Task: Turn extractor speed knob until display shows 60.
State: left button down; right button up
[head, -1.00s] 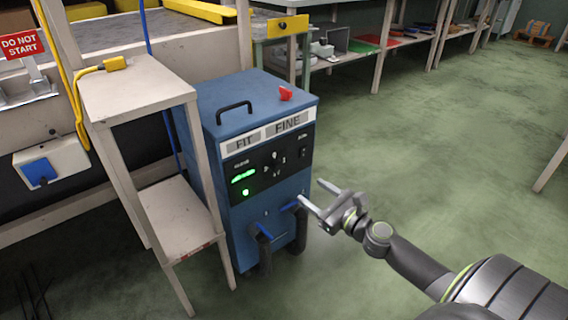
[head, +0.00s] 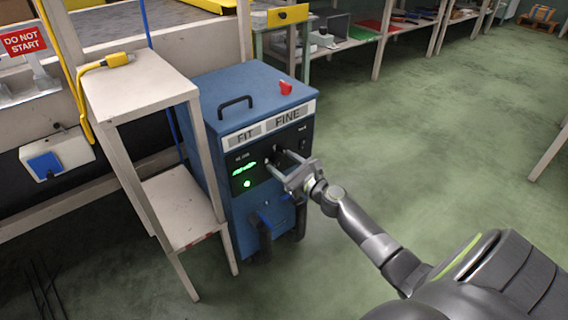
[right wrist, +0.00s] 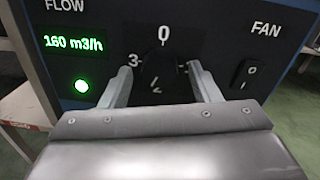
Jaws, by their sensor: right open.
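The blue extractor (head: 228,100) stands on the floor with its black control panel facing me. The round black speed knob (right wrist: 160,70) shows in the right wrist view, with marks 0, 3 and a partly hidden mark around it. The green display (right wrist: 73,43) reads 160 m3/h under FLOW, with a green lamp below it. My right gripper (head: 275,160) is open at the panel. In the right wrist view its fingers (right wrist: 160,82) stand on either side of the knob; I cannot tell whether they touch it. My left gripper is not in view.
A FAN rocker switch (right wrist: 243,73) sits right of the knob. A beige stand (head: 140,84) stands close left of the extractor, with a yellow plug (head: 118,60) on top. The green floor to the right is free.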

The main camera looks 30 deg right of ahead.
jog(key=c, duration=1)
